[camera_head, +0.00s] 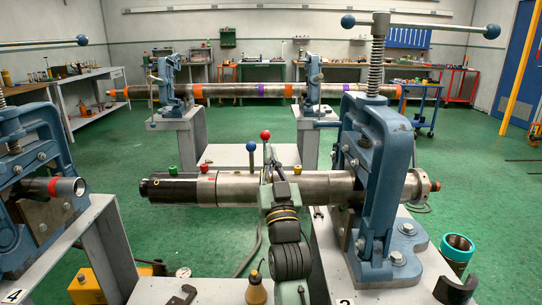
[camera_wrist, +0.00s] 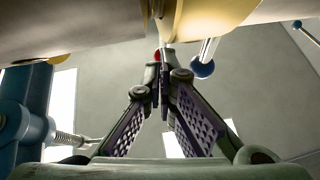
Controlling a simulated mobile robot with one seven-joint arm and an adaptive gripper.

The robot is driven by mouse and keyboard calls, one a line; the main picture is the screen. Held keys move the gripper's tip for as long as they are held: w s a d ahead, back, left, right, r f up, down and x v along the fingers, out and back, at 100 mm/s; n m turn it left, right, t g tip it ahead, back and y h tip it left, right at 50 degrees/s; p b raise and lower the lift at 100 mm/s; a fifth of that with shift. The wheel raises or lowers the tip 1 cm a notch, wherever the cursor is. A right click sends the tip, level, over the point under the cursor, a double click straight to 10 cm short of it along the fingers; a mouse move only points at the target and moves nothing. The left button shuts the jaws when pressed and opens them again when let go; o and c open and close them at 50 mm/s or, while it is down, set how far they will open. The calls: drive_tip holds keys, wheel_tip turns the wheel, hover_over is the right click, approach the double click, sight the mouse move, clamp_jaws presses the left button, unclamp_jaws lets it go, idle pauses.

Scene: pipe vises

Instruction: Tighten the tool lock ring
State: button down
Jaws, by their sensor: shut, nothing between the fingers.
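A long steel tool (camera_head: 240,187) lies level in the blue pipe vise (camera_head: 375,180) in the head view. Its left end is black, followed by a grey ring-like band (camera_head: 207,188) with a red mark; I cannot tell for sure that this band is the lock ring. My gripper (camera_head: 268,168) is at the tool's near side, right of that band, and my arm hides part of the tool. In the wrist view my gripper's fingertips (camera_wrist: 161,92) are together and empty, just under a shiny metal surface (camera_wrist: 90,30). Contact with it cannot be told.
A second blue vise (camera_head: 30,170) stands at the left on its own stand. Levers with a red knob (camera_head: 265,135) and a blue knob (camera_head: 251,146) rise behind the tool. A teal-rimmed container (camera_head: 457,246) stands at right.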

drive_tip(key=shift+w+r+g+p, duration=0.35)
drive_tip(key=shift+r+g+p, duration=0.1)
drive_tip(key=shift+p, duration=0.8)
drive_tip(key=shift+w+r+g+p, duration=0.1)
drive_tip(key=shift+w+g+p, duration=0.45)
drive_tip(key=shift+w+p, duration=0.6)
drive_tip(key=shift+w+f+m+g+h+p, duration=0.3)
drive_tip(key=shift+w+g+h+p, duration=0.1)
drive_tip(key=shift+p, duration=0.2)
drive_tip(key=shift+f, duration=0.3)
